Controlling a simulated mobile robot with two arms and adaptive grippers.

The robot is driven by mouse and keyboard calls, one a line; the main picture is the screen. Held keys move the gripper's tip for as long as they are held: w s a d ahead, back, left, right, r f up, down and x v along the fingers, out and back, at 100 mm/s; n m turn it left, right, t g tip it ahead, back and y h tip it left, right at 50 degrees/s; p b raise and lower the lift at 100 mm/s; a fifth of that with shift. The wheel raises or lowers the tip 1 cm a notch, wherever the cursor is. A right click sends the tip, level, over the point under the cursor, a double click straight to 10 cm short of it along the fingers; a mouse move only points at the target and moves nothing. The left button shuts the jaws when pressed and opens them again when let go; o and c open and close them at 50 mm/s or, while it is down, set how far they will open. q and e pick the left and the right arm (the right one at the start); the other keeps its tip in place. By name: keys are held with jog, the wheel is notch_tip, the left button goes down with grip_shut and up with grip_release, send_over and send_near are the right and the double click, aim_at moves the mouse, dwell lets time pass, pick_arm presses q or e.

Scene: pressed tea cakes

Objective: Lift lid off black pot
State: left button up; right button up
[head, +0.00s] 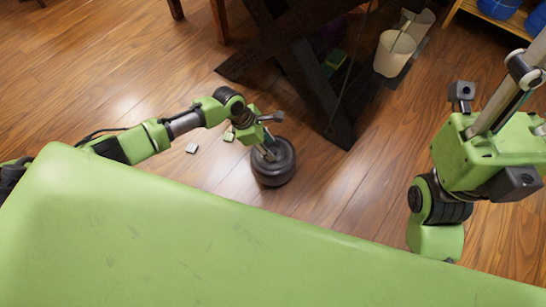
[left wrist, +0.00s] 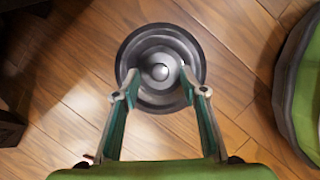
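The black pot (head: 273,163) stands on the wooden floor beyond my green base. It also shows from above in the left wrist view (left wrist: 136,46), with its lid (left wrist: 160,50) on top and a round, shiny knob (left wrist: 160,71) in the middle. My left gripper (head: 269,153) reaches down over the pot. In the left wrist view my left gripper (left wrist: 158,86) is open, its two fingers spread on either side of the knob with a gap to it. In the head view the gripper and arm hide part of the lid. My right arm is at the right; its fingers are out of view.
A dark crossed-leg table (head: 317,85) stands close behind the pot. White containers (head: 394,53) stand at the back right. The floor to the pot's right is clear.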

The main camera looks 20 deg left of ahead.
pick_arm(q)
jog(key=shift+b+x, duration=0.45)
jog(key=shift+x, duration=0.55)
grip_shut()
jog(key=shift+r, duration=0.1)
jog(key=shift+r, duration=0.15)
